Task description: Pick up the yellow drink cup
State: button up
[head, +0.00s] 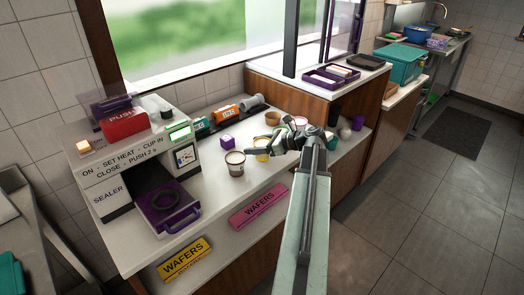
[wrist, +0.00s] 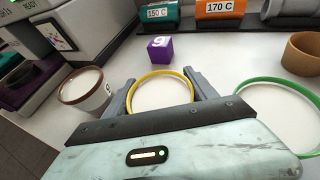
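The yellow drink cup (head: 262,156) stands on the white counter, partly hidden by my gripper in the head view. In the wrist view its yellow rim (wrist: 163,79) and pale inside lie between my two fingers. My gripper (wrist: 162,88) is open, with one finger on each side of the cup. The fingers are very close to the rim; I cannot tell whether they touch it. My gripper also shows in the head view (head: 274,138), at the cup's upper right side. The lower part of the cup is hidden in the wrist view.
A brown-rimmed cup (wrist: 85,92) stands left of the yellow one, and a green-rimmed cup (wrist: 270,115) right. A purple cube (wrist: 160,49) and a tan bowl (wrist: 302,54) are behind. The sealer machine (head: 130,165) stands at the counter's left.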

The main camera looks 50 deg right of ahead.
aim_at(256, 140)
jog(key=c, duration=0.3)
jog(key=shift+r, duration=0.1)
jog(key=shift+r+p, duration=0.25)
jog(key=shift+p, duration=0.1)
notch_tip(256, 140, up, 3)
jog(key=p, duration=0.3)
jog(key=s+d+r+p, duration=0.1)
jog(key=s+d, duration=0.3)
jog(key=s, duration=1.1)
jog(key=shift+s+r, duration=0.15)
jog(key=shift+s, duration=0.1)
jog(key=shift+d, duration=0.1)
